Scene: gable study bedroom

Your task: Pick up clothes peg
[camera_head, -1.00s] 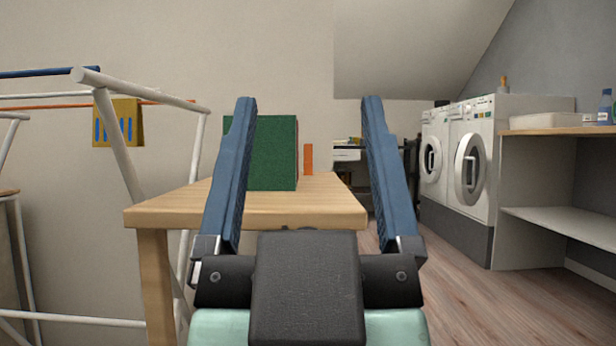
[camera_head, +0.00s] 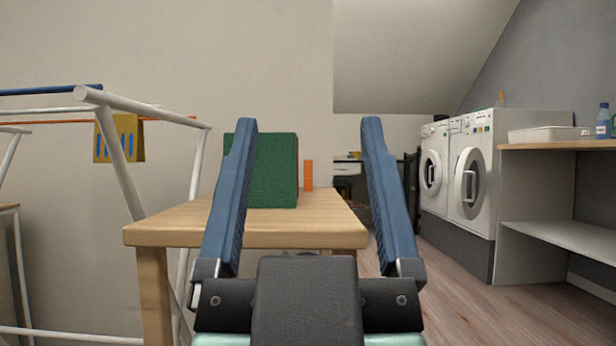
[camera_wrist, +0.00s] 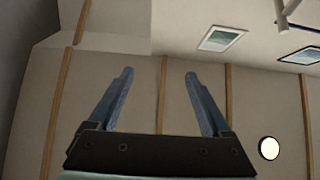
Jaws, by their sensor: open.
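A small upright orange piece (camera_head: 308,175) stands at the far part of the wooden table (camera_head: 180,224), just right of a dark green box (camera_head: 272,170). It may be the clothes peg, but it is too small to tell. My gripper (camera_head: 308,122) is open, with its two blue fingers apart and nothing between them. In the picture the green box and the orange piece show between the fingers; the fingers appear nearer the camera. The wrist view also shows the open fingers (camera_wrist: 158,74), with only bare wall and wooden strips behind them and no peg.
A white drying rack (camera_head: 125,160) stands left of the table, with a yellow, blue-striped item (camera_head: 120,138) hanging on it. Washing machines (camera_head: 470,180) and a shelf unit (camera_head: 560,146) stand at the right. Floor (camera_head: 450,300) is clear between table and machines.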

